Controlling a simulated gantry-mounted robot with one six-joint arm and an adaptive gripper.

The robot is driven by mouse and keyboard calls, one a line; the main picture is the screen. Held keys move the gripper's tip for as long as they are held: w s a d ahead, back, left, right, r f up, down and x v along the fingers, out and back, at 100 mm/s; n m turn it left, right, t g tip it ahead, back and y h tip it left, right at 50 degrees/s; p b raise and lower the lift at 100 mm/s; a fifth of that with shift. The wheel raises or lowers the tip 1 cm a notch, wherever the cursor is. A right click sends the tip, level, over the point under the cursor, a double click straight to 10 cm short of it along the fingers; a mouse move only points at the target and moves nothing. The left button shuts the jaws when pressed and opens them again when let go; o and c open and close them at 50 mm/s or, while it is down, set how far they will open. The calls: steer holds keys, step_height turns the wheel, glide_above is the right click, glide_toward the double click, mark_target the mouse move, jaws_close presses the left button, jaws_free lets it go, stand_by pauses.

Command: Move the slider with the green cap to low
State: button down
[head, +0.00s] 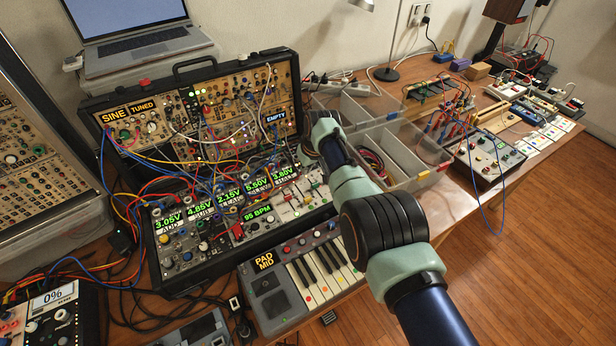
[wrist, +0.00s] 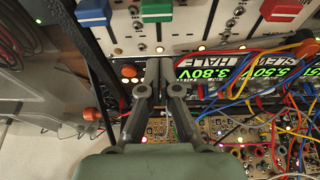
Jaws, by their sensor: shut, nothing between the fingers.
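In the wrist view the green slider cap (wrist: 157,10) is at the top edge, partly cut off, on a pale slider panel (wrist: 205,35). A blue cap (wrist: 95,12) is to its left and a red cap (wrist: 280,9) to its right. My gripper (wrist: 159,64) is shut and empty, its fingertips below the green cap in the picture and apart from it, over the strip by the 3.80V display.
Patch cables (head: 190,165) hang across the synth case, and some lie right of my fingers in the wrist view. A keyboard (head: 310,278) stands in front of the case. Clear bins (head: 410,185) stand right of it.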

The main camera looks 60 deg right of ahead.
mark_target(310, 182)
steer(key=shift+w+f, duration=0.1)
steer(key=shift+f, duration=0.4)
steer(key=p, duration=0.3)
steer(key=s+r+p, duration=0.1)
steer(key=p, duration=0.1)
steer(key=shift+s+a+r+p, duration=0.15)
steer(key=shift+a+r+p, duration=0.1)
steer(key=shift+a+p, duration=0.15)
steer(key=shift+s+a+p, duration=0.1)
steer(key=shift+s+p, duration=0.15)
steer(key=shift+p, duration=0.65)
steer(key=shift+s+a+f, duration=0.2)
steer(key=shift+s+f, duration=0.1)
steer(key=shift+f, duration=0.1)
steer(key=shift+s+a+f, duration=0.15)
steer(key=shift+s+a, duration=0.2)
steer(key=shift+s, duration=0.15)
